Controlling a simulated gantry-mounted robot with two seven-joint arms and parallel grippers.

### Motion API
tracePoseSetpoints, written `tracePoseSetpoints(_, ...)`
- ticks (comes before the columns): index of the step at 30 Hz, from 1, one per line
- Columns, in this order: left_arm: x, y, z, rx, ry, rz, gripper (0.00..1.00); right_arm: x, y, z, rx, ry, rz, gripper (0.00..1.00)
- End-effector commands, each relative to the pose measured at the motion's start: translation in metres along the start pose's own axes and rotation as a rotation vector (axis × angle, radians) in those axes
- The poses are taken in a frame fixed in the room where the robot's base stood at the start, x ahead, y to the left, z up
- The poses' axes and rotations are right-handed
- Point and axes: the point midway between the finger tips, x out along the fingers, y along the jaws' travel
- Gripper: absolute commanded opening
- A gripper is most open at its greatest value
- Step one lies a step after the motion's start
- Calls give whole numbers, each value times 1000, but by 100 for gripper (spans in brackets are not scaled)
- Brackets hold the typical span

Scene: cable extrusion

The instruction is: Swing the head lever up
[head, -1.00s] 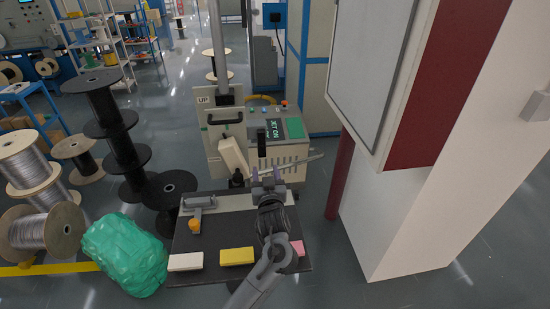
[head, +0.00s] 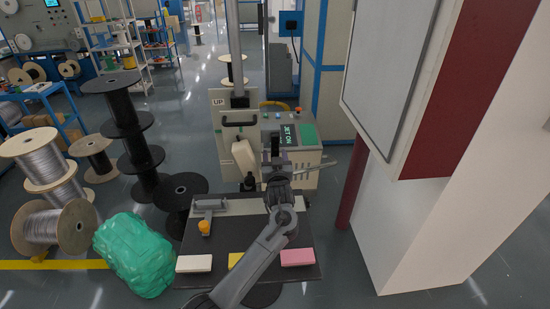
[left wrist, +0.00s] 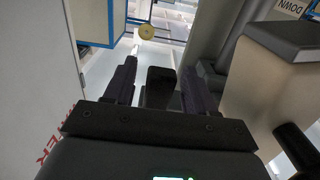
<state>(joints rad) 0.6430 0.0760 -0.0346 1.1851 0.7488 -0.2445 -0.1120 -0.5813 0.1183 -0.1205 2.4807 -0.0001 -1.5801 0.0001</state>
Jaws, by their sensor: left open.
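The machine (head: 236,140) stands at the back of the bench, with an UP label on its panel. A dark upright bar (head: 275,144), which looks like the head lever's grip, stands at its front right. My left gripper (head: 276,160) reaches it from the front. In the left wrist view the open fingers (left wrist: 160,88) have a dark block (left wrist: 159,76) between them, with gaps on both sides. I cannot tell if it touches either finger. The lever's lower part is hidden by my gripper. My right gripper is not in view.
A cream block (head: 244,158) and a thin metal rod (head: 316,165) flank my gripper. The bench (head: 215,245) holds white, yellow and pink blocks. A control panel (head: 292,133) reads JET ON. A red post (head: 352,185) and white pillar stand right.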

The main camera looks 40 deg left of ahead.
Motion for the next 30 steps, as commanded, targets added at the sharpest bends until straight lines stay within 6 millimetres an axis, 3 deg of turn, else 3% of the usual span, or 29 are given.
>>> tracePoseSetpoints(6,0,0,0,0,0,0,55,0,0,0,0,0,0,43)
tracePoseSetpoints(17,0,0,0,1,0,0,0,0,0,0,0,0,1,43)
tracePoseSetpoints(30,2,-8,0,-35,0,-13,0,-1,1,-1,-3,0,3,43)
